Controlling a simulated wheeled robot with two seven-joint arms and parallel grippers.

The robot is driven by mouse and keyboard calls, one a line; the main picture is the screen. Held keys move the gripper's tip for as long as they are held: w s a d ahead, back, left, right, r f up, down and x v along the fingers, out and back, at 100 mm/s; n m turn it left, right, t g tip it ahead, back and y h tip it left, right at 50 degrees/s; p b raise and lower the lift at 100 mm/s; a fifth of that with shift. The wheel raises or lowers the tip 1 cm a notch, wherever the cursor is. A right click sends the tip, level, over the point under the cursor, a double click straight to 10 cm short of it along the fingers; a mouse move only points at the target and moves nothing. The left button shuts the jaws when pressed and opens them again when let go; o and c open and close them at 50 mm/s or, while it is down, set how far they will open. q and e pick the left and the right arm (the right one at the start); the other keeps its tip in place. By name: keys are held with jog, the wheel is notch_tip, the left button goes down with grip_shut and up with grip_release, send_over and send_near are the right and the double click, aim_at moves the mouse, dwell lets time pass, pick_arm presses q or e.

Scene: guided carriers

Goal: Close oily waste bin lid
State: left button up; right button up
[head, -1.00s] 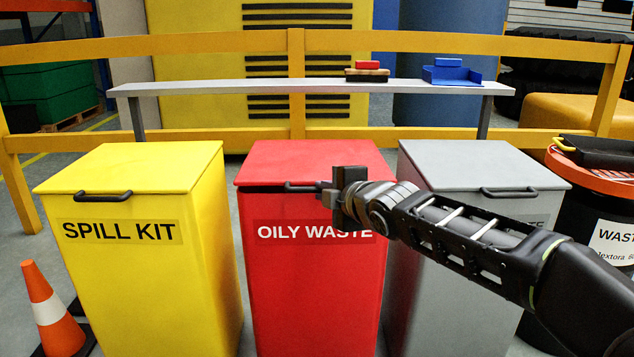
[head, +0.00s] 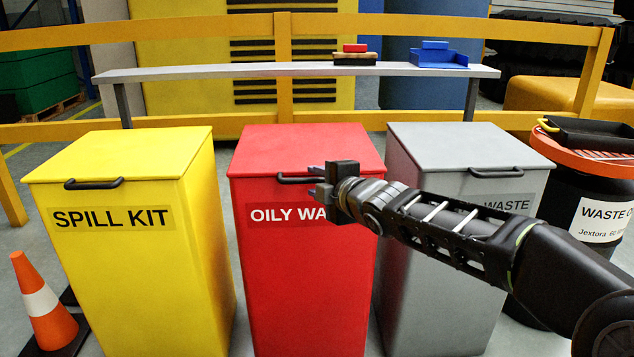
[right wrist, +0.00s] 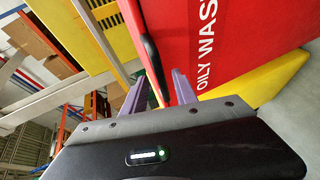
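The red oily waste bin (head: 300,290) stands in the middle of the head view, between a yellow and a grey bin. Its red lid (head: 305,150) lies flat on the body, with no gap that I can see. A black handle (head: 296,180) is on the lid's front edge, partly hidden by my right gripper (head: 316,183). In the right wrist view the two fingers (right wrist: 158,92) are apart, with the black handle (right wrist: 150,50) just beyond and between them. Whether they touch it is unclear. My left gripper is not in view.
The yellow spill kit bin (head: 130,270) stands left and the grey bin (head: 440,300) right, partly behind my arm. A traffic cone (head: 42,305) is at the left. A black drum (head: 590,215) with an orange rim is at the right. A bench (head: 220,73) and yellow railing (head: 180,38) stand behind.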

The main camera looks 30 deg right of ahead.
jog(key=p+v, duration=0.2)
jog(key=v, duration=0.5)
jog(key=shift+s, duration=0.35)
jog(key=shift+r, duration=0.1)
